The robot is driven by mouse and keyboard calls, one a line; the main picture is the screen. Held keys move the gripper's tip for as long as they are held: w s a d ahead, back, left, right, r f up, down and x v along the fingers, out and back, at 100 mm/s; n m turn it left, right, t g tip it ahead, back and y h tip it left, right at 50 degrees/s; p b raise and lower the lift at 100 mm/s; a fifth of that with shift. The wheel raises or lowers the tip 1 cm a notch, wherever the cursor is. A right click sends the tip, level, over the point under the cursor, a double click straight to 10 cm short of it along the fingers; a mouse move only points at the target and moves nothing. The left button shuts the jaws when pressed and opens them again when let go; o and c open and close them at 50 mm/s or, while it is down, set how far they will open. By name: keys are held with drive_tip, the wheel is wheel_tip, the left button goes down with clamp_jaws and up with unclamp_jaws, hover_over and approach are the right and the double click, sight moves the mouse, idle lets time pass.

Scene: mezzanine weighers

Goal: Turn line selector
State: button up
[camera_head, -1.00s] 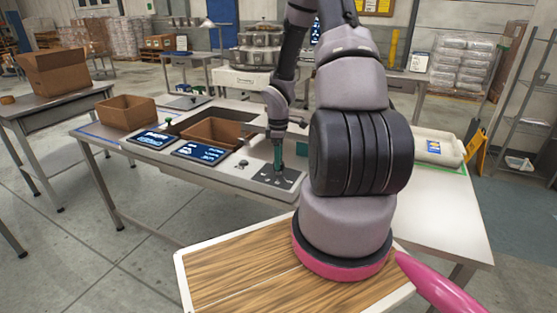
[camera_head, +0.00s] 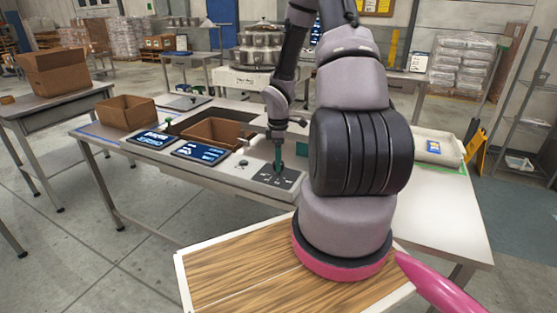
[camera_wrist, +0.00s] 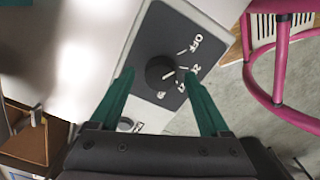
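The line selector is a round black knob (camera_wrist: 160,70) on a dark plate (camera_wrist: 183,47) with white marks, including OFF and a 2. A short light mark shows near the knob's edge, but I cannot tell surely which label it faces. In the wrist view, the two green fingers of my gripper (camera_wrist: 158,77) are spread apart, one on each side of the knob, with space between them and it. In the head view, my gripper (camera_head: 278,158) points down over the plate (camera_head: 275,178) at the table's front edge; the knob is hidden there.
Two lit display panels (camera_head: 201,152) and a small round button (camera_head: 243,163) lie left of the plate. A brown bin (camera_head: 215,131) sits in the table behind them. A cardboard box (camera_head: 126,112) stands at the table's left, a white bag (camera_head: 437,147) at its right.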

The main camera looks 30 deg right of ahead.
wheel_tip(320, 180, up, 11)
idle(0.7)
idle(0.3)
drive_tip(key=s+a+r+m+t+h, duration=0.1)
drive_tip(key=s+a+r+m+t, duration=0.2)
drive_tip(key=r, duration=0.7)
drive_tip(key=s+a+r+m, duration=0.3)
drive_tip(key=s+r+m, duration=0.15)
drive_tip(key=r, duration=0.45)
drive_tip(key=s+a+r+m+t+y, duration=0.3)
drive_tip(key=s+a+r+m+t, duration=0.1)
drive_tip(key=s+a+r+m, duration=0.3)
drive_tip(key=s+r+m, duration=0.2)
drive_tip(key=s+r, duration=0.2)
drive_tip(key=s, duration=0.1)
drive_tip(key=shift+a+r, duration=0.2)
